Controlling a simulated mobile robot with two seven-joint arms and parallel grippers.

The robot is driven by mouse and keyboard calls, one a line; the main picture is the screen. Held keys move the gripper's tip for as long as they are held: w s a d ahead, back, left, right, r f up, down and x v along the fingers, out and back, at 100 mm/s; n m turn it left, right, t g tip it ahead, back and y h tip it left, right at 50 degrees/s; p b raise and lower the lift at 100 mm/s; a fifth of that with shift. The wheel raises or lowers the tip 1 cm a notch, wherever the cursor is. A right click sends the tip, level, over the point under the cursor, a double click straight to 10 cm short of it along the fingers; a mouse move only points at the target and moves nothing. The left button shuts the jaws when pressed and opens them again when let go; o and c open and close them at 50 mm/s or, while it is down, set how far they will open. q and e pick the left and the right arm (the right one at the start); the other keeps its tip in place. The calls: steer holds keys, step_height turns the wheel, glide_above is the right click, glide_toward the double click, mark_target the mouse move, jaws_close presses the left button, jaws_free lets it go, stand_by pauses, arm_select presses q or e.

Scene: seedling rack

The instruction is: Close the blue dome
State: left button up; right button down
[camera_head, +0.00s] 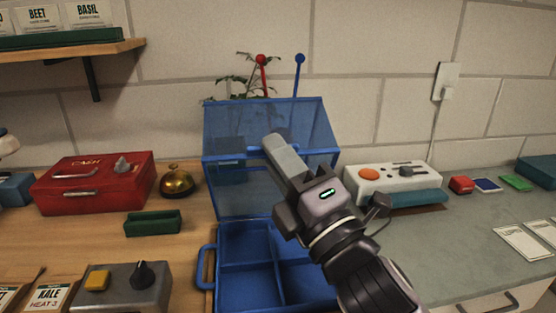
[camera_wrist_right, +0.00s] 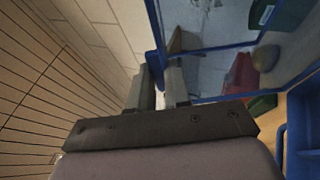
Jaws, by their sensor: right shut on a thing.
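The blue dome (camera_head: 310,118) is a see-through lid with a blue frame. It stands raised and tilted back above the blue tray (camera_head: 207,262), which is divided into compartments. My right gripper (camera_head: 271,147) reaches up to the dome's front bar and is shut on it. In the right wrist view the two fingers (camera_wrist_right: 160,88) close around a blue bar of the dome (camera_wrist_right: 153,22). The arm hides the right part of the tray. My left gripper is not in view.
A red cash box (camera_head: 92,183), a brass bell (camera_head: 177,181) and a green tray (camera_head: 153,223) stand left. A white control box (camera_head: 393,187) stands right. A grey box with a knob (camera_head: 122,289) is at the front left. A plant (camera_head: 243,82) stands behind the dome.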

steer(key=c, duration=1.1)
jaws_free()
steer(key=b+v, duration=0.1)
steer(key=v, duration=0.6)
steer(key=shift+s, duration=0.15)
